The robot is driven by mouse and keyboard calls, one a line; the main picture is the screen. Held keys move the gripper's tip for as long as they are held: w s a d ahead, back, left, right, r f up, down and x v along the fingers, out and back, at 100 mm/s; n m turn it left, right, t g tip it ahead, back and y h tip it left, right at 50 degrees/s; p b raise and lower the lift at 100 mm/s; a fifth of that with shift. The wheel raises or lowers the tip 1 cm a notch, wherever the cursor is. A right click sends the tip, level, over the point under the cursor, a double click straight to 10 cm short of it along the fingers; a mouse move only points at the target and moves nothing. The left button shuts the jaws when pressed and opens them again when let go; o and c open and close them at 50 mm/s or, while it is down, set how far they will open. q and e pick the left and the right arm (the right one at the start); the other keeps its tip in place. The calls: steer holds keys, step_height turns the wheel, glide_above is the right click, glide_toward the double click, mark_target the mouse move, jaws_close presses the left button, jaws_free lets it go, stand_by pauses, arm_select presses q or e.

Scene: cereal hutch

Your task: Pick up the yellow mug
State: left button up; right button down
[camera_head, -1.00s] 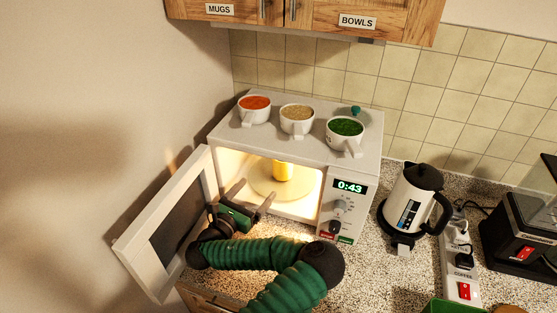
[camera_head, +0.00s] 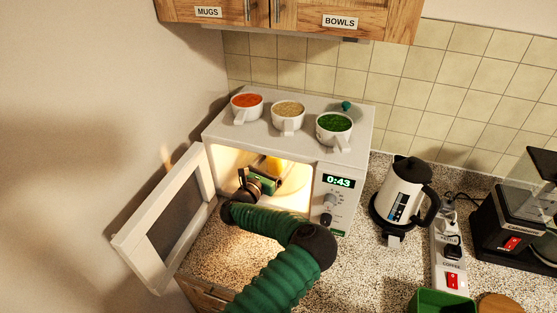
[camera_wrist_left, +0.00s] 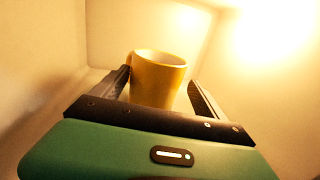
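The yellow mug (camera_head: 274,163) stands upright inside the lit, open microwave (camera_head: 306,195). My left gripper (camera_head: 268,173) is inside the microwave, and its hand and arm hide much of the mug in the head view. In the left wrist view the mug (camera_wrist_left: 156,78) is between the two open fingers of my left gripper (camera_wrist_left: 160,85). The left finger is very close to the mug; a gap shows on the right. I cannot tell whether the left finger touches it. The mug's lower part is hidden behind the gripper body. My right gripper is not in view.
The microwave door (camera_head: 160,230) is swung open at left. Three cups with red (camera_head: 246,106), tan (camera_head: 288,116) and green (camera_head: 334,127) contents stand on top. A kettle (camera_head: 408,190), power strip (camera_head: 450,262) and black appliance (camera_head: 505,225) are to the right.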

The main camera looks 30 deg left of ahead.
arm_select(q)
steer(key=shift+c, duration=1.1)
steer(key=shift+s+a+f, duration=0.15)
steer(key=shift+a, duration=0.4)
steer(key=c, duration=0.9)
steer(key=shift+d, duration=0.15)
steer(key=c, duration=0.6)
steer(key=shift+d, duration=0.1)
jaws_close()
